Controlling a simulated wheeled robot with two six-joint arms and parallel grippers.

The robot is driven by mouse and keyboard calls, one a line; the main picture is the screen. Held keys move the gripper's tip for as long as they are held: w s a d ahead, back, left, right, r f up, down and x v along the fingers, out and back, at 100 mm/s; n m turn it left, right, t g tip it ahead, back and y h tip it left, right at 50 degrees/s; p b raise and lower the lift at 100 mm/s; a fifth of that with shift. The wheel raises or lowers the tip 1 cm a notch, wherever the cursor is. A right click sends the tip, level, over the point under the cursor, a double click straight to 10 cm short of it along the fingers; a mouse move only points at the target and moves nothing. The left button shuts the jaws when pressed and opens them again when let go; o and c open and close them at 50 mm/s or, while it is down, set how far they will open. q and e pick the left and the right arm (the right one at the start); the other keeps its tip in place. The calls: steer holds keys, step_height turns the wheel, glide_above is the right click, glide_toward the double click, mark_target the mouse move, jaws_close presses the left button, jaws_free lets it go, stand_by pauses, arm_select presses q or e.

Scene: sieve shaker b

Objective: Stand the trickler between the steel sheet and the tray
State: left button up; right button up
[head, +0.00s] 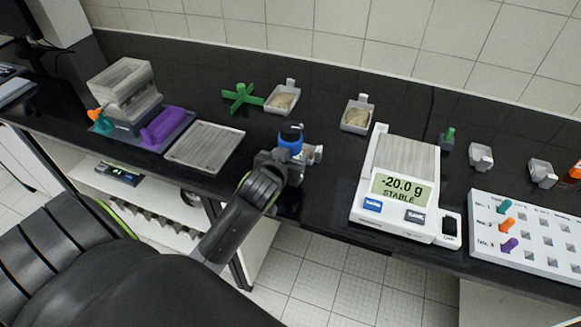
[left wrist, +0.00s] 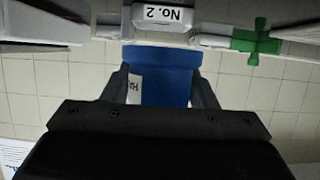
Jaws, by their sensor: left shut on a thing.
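A blue trickler (head: 291,138) with a dark top is held by my left gripper (head: 287,157), near the front edge of the black bench. It looks roughly upright; whether its base touches the bench is hidden. In the left wrist view the blue body (left wrist: 165,70) is between the two fingers of my left gripper (left wrist: 162,88), with a white label on it. A flat grey steel sheet (head: 205,146) lies to the left. A tray with pale grains (head: 357,115) stands behind right, and a similar tray (head: 282,99) stands behind the trickler. My right gripper is not in view.
A green cross-shaped piece (head: 241,97) stands at the back. A scale (head: 400,207) reading -20.0 g is to the right, beside a white peg rack (head: 530,235). A sieve stack (head: 123,88) and purple block (head: 163,127) are left. Bare bench surrounds the trickler.

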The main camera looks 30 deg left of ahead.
mark_target(293, 142)
arm_select(q)
step_height(293, 142, up, 4)
steer(key=shift+w+d+r, duration=0.15)
steer(key=shift+d+r, duration=0.1)
steer(key=shift+r, duration=0.15)
steer(key=s+d+r+m+h, duration=0.1)
steer(key=d+r+m+h, duration=0.1)
steer(key=d+r, duration=1)
step_height(293, 142, up, 4)
steer(key=shift+s+d+r+m+t+h, duration=0.15)
steer(key=shift+m+t+h, duration=0.15)
steer(key=shift+h, duration=0.2)
